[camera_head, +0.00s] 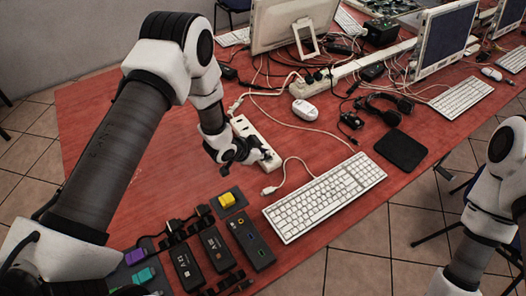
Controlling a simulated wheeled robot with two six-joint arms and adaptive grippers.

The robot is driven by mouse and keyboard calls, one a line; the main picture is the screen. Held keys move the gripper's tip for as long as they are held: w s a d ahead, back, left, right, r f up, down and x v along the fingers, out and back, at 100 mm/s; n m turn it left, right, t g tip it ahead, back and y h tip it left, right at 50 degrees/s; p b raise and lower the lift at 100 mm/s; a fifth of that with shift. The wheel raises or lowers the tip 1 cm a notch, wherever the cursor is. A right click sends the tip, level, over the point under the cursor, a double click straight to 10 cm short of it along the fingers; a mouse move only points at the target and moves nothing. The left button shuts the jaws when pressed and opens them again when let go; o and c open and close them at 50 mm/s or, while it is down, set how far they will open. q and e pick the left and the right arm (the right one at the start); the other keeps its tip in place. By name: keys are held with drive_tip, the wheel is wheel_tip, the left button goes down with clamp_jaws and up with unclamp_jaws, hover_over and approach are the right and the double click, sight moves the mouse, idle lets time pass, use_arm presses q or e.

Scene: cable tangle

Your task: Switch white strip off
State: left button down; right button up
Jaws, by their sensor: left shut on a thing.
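The white strip (243,127) lies on the red table near the middle, running from upper left to lower right, with dark sockets along its top. My left gripper (238,157) reaches down onto the strip's near end. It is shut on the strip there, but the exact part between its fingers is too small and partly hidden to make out. The strip's switch and its state cannot be told. Only links of my right arm show at the right edge; its gripper is out of view.
A white keyboard (325,197) lies right of the strip, with a white mouse (304,110) behind. Black adapters (186,266) and a yellow block (227,200) sit in front. Tangled cables, a second long strip (345,70) and monitors (446,38) fill the back. The table's left part is clear.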

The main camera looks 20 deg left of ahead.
use_arm(q)
drive_tip(key=r, duration=0.1)
drive_tip(key=r+p, duration=0.1)
drive_tip(key=r, duration=0.1)
drive_tip(key=shift+w+r, duration=0.2)
drive_tip(key=shift+w, duration=0.1)
drive_tip(key=a+b+v, duration=0.2)
drive_tip(key=v, duration=0.8)
drive_tip(key=shift+w, duration=0.35)
use_arm(e)
drive_tip(key=shift+s+a+f, duration=0.2)
drive_tip(key=shift+s+a, duration=0.1)
use_arm(q)
drive_tip(key=shift+w+d+f, duration=0.1)
drive_tip(key=shift+f, duration=0.05)
use_arm(e)
drive_tip(key=shift+w, duration=0.1)
